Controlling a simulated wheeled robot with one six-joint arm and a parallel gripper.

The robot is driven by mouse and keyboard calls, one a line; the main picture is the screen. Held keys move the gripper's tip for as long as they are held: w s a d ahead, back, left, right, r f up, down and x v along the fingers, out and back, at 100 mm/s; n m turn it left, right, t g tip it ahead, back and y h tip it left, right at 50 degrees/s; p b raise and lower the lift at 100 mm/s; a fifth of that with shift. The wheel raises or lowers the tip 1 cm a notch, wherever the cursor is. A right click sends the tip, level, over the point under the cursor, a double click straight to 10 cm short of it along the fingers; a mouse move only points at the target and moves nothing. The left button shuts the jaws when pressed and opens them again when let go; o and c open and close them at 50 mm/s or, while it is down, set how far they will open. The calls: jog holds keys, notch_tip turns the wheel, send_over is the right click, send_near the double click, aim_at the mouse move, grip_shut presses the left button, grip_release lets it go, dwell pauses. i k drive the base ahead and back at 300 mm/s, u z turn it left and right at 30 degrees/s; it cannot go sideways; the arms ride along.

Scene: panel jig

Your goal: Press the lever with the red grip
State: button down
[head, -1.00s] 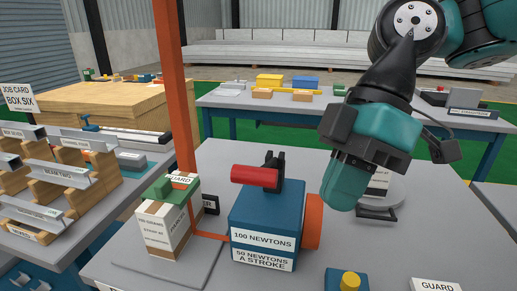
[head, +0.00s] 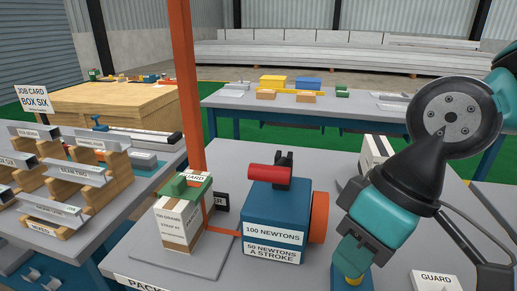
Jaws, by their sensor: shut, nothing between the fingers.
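The lever with the red grip (head: 268,172) sits on top of a blue box (head: 272,212) labelled "100 NEWTONS" and "50 NEWTONS A STROKE". The grip lies about level and points left from a black pivot (head: 284,166). An orange disc (head: 319,217) is on the box's right side. My gripper (head: 352,268) is shut and empty, pointing down, right of the box and apart from the lever. Its tip is in front of or over a small blue block with a yellow button (head: 354,281), mostly hidden; I cannot tell whether they touch.
A strapped carton (head: 181,222) with a green piece on top stands left of the blue box, beside an orange post (head: 188,90). A white carton (head: 375,150) stands behind my arm. Bare tabletop lies behind the blue box.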

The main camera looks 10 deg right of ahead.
aim_at(278, 164)
jog(key=u, duration=0.3)
jog(key=k, duration=0.85)
jog(key=u, duration=0.7)
jog(key=k, duration=0.5)
jog(key=z, duration=0.5)
jog(key=i, duration=0.8)
jog(key=z, duration=0.05)
